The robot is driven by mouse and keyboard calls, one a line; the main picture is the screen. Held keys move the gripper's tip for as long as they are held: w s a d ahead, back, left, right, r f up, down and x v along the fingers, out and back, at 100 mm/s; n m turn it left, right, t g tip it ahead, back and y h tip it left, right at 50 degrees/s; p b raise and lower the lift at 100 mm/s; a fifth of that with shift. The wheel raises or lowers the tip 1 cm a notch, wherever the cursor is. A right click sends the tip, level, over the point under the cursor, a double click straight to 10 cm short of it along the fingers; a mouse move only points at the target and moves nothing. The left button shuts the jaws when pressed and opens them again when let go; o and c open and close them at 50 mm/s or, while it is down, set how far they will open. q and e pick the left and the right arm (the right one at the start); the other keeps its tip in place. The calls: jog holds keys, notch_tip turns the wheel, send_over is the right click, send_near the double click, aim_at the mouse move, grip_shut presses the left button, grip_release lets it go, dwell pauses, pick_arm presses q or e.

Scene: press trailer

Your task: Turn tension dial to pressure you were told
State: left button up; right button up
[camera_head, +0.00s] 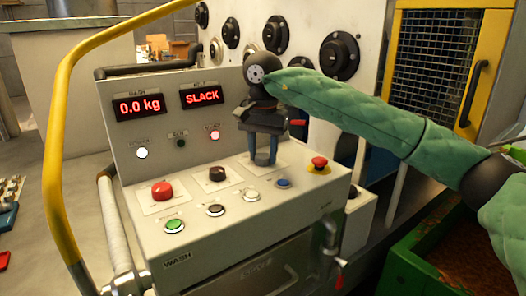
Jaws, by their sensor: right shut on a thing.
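The control panel (140,230) is a pale sloped console with two red displays. The left display (139,106) reads 0.0 kg and the right display (202,96) reads SLACK. My right gripper (263,161) points down at the panel's upper right, with its blue fingers shut on a knob at a pale label plate. The fingers hide the knob, and I cannot read its label. A black dial (217,174) sits left of the gripper, clear of it. My left gripper is not in view.
A red knob (162,190), a red stop button (319,162) on yellow and several small buttons, one green (174,226), surround the gripper on the panel. A yellow rail (55,150) rises at left. Black round fittings (339,55) line the wall behind.

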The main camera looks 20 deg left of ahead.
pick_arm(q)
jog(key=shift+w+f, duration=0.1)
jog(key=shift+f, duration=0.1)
pick_arm(e)
jog(key=shift+m, duration=0.3)
